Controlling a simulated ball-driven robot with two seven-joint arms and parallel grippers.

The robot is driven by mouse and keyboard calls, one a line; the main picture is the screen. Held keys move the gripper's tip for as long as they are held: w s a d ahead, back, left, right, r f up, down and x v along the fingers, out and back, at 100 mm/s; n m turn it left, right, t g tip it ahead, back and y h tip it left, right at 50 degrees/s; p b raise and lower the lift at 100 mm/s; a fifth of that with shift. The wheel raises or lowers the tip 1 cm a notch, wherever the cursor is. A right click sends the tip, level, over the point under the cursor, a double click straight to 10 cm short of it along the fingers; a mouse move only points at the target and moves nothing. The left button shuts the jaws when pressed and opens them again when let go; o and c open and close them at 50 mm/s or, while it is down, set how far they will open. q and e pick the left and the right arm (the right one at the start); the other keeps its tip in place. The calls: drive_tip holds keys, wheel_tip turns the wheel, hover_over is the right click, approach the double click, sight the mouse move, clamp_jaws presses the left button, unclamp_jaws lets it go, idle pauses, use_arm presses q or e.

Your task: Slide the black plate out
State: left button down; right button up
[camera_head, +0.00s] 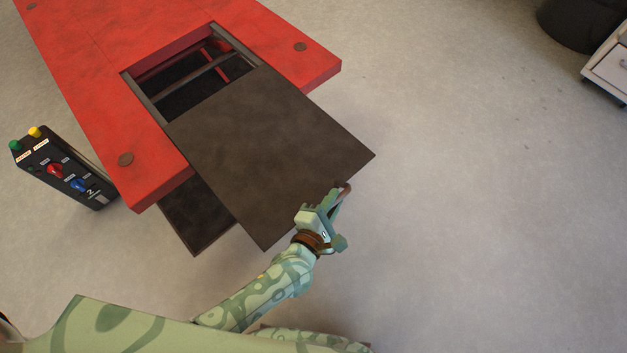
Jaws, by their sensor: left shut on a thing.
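The black plate (265,150) is a flat dark panel at the end of the red motorcycle lift (110,75). It sticks out well past the lift's end edge, and its inner edge still lies at the opening (190,85) in the red top. Dark rails and bars show inside that opening. My left gripper (338,192) is at the plate's outer edge, near the right corner, and is shut on that edge. The fingertips are partly hidden against the plate. My right gripper is not in view.
A control box (68,175) with coloured knobs stands left of the lift. A dark lower panel (195,215) juts out under the plate. A white cabinet (610,65) and a black round object (580,22) are at the upper right. The floor to the right is clear.

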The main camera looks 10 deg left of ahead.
use_arm(q)
drive_tip(key=shift+s+d+f, duration=0.1)
drive_tip(key=shift+s+d, duration=1)
drive_tip(key=shift+d, duration=0.25)
drive_tip(key=c, duration=1.4)
unclamp_jaws()
